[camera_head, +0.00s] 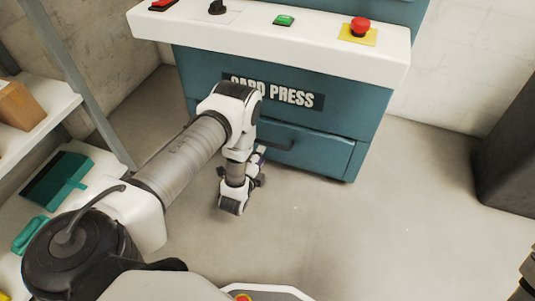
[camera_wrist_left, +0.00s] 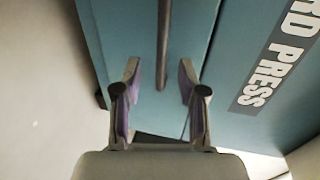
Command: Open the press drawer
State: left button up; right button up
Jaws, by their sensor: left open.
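The teal card press (camera_head: 365,105) stands at the back, with the words "CARD PRESS" on its front. Its drawer (camera_head: 318,152) is low on that front and looks closed. A dark bar handle (camera_head: 278,144) runs across the drawer, its left part hidden behind my left arm. In the left wrist view my gripper (camera_wrist_left: 159,75) is open, with one finger on each side of the handle (camera_wrist_left: 163,40). A gap shows between each finger and the bar.
The press's white top panel (camera_head: 260,48) carries a red button (camera_head: 360,26) and a green switch (camera_head: 284,20). A shelf rack (camera_head: 62,100) stands at the left, and a dark block (camera_head: 510,150) at the right. The floor before the drawer is clear.

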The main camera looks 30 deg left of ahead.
aim_at(267, 142)
pick_arm(q)
jog(key=b+x, duration=0.3)
jog(key=x, duration=0.4)
jog(key=shift+w+b, duration=0.3)
jog(key=shift+w, duration=0.05)
grip_shut()
